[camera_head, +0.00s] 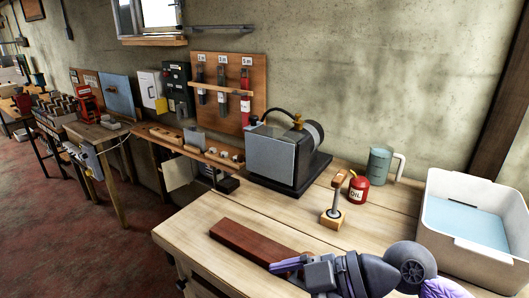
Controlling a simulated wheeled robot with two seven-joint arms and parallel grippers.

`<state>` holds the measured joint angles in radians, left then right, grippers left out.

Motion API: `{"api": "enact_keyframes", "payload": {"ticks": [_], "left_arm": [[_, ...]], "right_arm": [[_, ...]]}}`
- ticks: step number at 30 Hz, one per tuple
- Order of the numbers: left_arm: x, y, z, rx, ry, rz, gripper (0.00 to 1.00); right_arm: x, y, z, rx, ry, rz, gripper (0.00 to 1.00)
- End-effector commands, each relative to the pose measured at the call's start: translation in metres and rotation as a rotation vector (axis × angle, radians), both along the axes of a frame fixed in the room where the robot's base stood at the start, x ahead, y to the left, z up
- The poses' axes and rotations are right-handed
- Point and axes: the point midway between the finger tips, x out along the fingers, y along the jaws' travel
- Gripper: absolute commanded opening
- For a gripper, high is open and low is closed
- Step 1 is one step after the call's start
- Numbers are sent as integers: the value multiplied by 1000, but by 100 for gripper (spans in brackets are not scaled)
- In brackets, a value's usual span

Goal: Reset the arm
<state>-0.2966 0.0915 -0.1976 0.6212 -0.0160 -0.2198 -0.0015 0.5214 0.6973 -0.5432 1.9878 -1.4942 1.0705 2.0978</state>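My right gripper (287,266) comes in from the lower right, with purple fingertips pointing left. It is over the near part of the workbench (200,228), by the right end of a long reddish-brown wooden block (250,241). The gripper hides part of the block's near end, and I cannot tell whether they touch. I see nothing clearly held, but the finger gap is not clear. My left arm and gripper are not in view.
Behind stand a small stamp-like tool (334,204), a red oil can (358,189), a grey-green jug (380,163) and a grey machine (283,155). A white bin (480,255) with a pale blue bottom is at the right. The bench's left front is bare.

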Motion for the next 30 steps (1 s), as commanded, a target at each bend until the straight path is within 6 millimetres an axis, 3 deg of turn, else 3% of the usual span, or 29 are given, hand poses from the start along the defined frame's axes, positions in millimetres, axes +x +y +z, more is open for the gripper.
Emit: {"api": "enact_keyframes", "payload": {"ticks": [3, 5, 8, 10, 11, 12, 14, 15, 18, 21, 24, 28, 30], "left_arm": [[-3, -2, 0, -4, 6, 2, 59], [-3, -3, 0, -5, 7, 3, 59], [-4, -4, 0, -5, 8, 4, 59], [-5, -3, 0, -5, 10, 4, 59], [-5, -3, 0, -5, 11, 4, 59], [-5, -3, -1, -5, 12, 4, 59], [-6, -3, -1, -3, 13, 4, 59], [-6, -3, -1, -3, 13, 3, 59], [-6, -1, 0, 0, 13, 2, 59], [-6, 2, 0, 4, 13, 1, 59], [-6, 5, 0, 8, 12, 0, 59], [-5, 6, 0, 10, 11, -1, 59], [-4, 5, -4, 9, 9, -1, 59]], "right_arm": [[-4, 23, 34, 307, -118, -38, 90], [-1, 26, 54, 471, -184, -113, 90], [13, 10, 83, 730, -279, -367, 90], [31, -22, 87, 844, -309, -681, 90], [38, -40, 79, 852, -298, -847, 90], [44, -66, 59, 812, -260, -1074, 90], [41, -99, 14, 658, -148, -1363, 90], [33, -114, -15, 530, -61, -1491, 90], [-2, -131, -76, 217, 157, -1649, 90], [-44, -134, -120, -56, 360, -1667, 90], [-89, -129, -149, -286, 547, -1604, 90], [-149, -118, -171, -529, 767, -1443, 90], [-150, -116, -200, -566, 794, -1417, 90]]}}
